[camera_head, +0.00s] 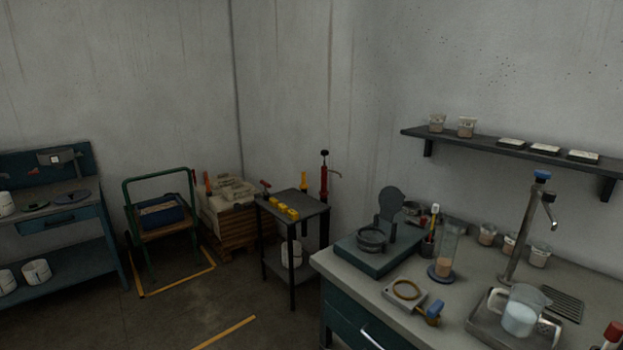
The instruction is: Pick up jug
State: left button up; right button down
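A clear jug (520,316) with pale bluish-white contents stands at the lower right, in or on a grey metal sink basin (478,324) set in the worktop. Neither of my grippers shows in the head view, so nothing is seen touching the jug.
The grey worktop (460,290) also holds a green-based device (377,252), a tall clear cylinder (450,244), a ring on a pale block (407,290) and several small jars. A shelf (490,149) hangs above. A small dark table (300,205) and cart (160,228) stand left, with open floor before them.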

aim_at(524, 305)
jog(key=z, duration=1.4)
